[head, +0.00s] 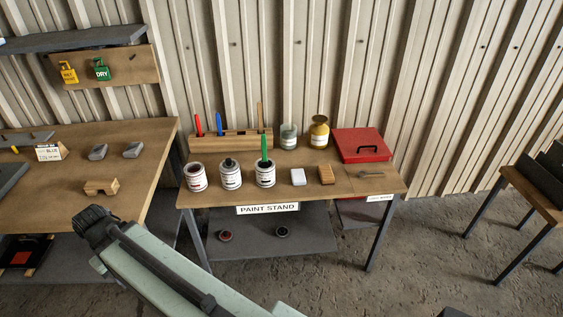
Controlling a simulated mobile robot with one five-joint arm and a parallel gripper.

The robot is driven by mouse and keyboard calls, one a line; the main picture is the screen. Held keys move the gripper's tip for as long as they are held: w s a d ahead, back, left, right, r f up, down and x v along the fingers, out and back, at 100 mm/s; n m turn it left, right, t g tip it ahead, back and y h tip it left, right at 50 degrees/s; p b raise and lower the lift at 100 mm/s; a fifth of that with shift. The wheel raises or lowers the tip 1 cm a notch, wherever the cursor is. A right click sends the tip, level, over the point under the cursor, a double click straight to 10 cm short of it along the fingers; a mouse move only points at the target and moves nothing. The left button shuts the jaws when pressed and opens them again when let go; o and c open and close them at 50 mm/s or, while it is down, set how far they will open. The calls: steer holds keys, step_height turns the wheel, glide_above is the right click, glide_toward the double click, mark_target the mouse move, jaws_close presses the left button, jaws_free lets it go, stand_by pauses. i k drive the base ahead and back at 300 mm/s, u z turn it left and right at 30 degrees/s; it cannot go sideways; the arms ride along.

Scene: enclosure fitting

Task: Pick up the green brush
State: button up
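The green brush (264,147) shows as an upright green handle. It appears to stand in the rightmost of three white paint cans (265,177), near the middle of the paint stand. Its lower end is hidden by the can. My pale green arm (165,268) crosses the lower left, with a dark joint at its upper end, in front of and left of the stand. No gripper fingers can be made out.
A wooden rack (230,141) behind the cans holds red, blue and tan-handled tools. A red case (361,145), jars, a white block (298,177) and a wooden block (326,174) stand nearby. A wooden workbench (130,178) is at left.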

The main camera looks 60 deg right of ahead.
mark_target(263, 143)
steer(key=u, duration=1.7)
steer(key=i, duration=2.05)
steer(key=z, duration=4.4)
steer(key=i, duration=1.1)
steer(key=z, duration=0.1)
